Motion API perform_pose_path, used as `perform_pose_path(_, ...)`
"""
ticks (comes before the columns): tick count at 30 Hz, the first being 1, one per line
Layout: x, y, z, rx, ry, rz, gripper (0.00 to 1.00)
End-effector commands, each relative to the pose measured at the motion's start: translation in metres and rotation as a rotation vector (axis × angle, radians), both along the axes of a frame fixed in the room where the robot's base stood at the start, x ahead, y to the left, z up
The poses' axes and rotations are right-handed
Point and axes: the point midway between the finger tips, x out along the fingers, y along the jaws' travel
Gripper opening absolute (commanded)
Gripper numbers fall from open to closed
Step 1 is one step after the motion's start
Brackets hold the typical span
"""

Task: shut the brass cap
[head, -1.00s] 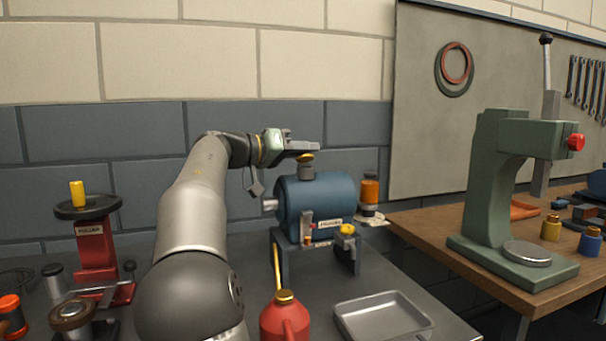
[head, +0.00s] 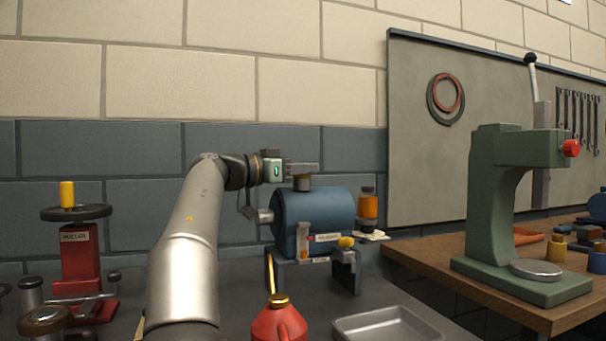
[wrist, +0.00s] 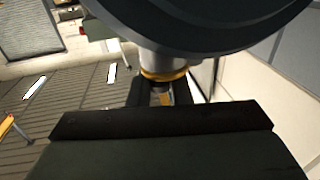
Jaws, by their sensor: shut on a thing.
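The blue cylindrical casing (head: 322,215) lies on a dark stand on the bench, with a short grey neck (head: 302,185) on top. My gripper (head: 304,169) reaches in level from the left, over the neck. It is shut on the brass cap at the neck's top. In the wrist view the brass cap (wrist: 163,76) is a yellow ring on the neck, between the dark jaws and the casing (wrist: 215,25). The jaws hide most of the cap, so I cannot tell how far it is turned.
A red can (head: 279,323) with a gold top and a grey tray (head: 386,313) stand in front of the casing. An orange-and-black bottle (head: 368,206) is at its right. A red handwheel stand (head: 80,257) is left, a green press (head: 492,210) right.

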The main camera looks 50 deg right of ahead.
Motion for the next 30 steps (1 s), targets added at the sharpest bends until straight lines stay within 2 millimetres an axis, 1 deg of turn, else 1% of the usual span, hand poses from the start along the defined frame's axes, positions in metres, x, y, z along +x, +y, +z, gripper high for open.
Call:
perform_pose_path(11, 0.000, 0.000, 0.000, -0.001, -0.003, -0.001, 0.00)
perform_pose_path(12, 0.000, 0.000, -0.001, -0.001, -0.003, -0.001, 0.24)
perform_pose_path(20, 0.000, 0.000, 0.000, -0.001, -0.002, -0.001, 0.24)
perform_pose_path(23, 0.002, 0.004, -0.001, 0.000, -0.003, 0.000, 0.24)
perform_pose_path(26, 0.008, 0.014, -0.001, 0.000, -0.003, 0.003, 0.24)
perform_pose_path(30, 0.020, 0.040, -0.001, 0.000, -0.002, 0.006, 0.24)
